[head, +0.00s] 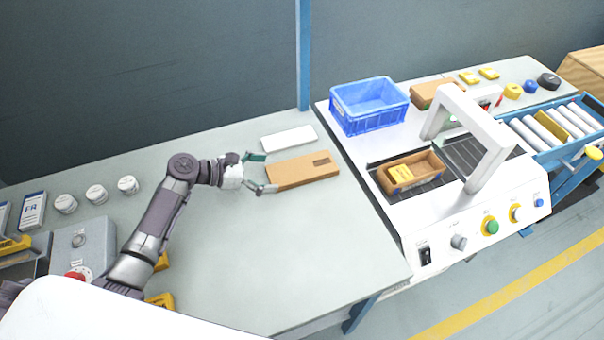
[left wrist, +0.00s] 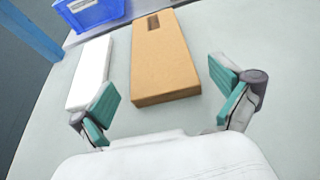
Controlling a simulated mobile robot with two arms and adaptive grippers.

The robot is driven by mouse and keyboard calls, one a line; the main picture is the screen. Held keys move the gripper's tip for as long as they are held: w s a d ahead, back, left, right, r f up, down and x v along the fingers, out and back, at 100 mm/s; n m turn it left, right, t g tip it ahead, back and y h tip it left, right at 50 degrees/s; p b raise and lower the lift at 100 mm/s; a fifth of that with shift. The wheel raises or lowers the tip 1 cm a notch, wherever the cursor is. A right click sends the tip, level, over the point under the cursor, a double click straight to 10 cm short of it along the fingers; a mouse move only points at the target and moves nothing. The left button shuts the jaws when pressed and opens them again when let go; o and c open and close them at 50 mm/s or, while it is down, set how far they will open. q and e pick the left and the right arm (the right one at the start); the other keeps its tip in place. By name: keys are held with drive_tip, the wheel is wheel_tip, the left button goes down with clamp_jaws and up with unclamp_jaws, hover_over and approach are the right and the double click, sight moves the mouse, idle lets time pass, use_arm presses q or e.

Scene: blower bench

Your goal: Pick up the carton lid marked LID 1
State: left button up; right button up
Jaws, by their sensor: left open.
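A flat brown cardboard lid (head: 302,170) with a dark printed patch near its right end lies on the grey bench; the marking is too small to read. It also shows in the left wrist view (left wrist: 165,62), straight ahead between my fingers. My left gripper (head: 260,173) is open and empty at the lid's left end, with its green-padded fingers spread apart. My right gripper is not in view.
A white flat box (head: 289,138) lies beside the lid. A blue crate (head: 369,118) stands on the white machine (head: 480,205), where an open carton (head: 414,190) holds a yellow item. White round tins (head: 97,194) stand at left. The bench front (head: 290,260) is clear.

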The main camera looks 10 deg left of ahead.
sight(288, 171)
use_arm(q)
drive_tip(key=shift+w+d+f, duration=0.2)
drive_tip(key=shift+d, duration=0.05)
drive_tip(key=b+x, duration=0.4)
drive_tip(key=shift+w+d+f, duration=0.15)
drive_tip(key=shift+f, duration=0.05)
drive_tip(key=shift+w+d+b, duration=0.15)
drive_tip(key=shift+d+b, duration=0.05)
drive_tip(key=shift+b, duration=0.2)
drive_tip(key=shift+r, duration=0.1)
drive_tip(key=c, duration=0.9)
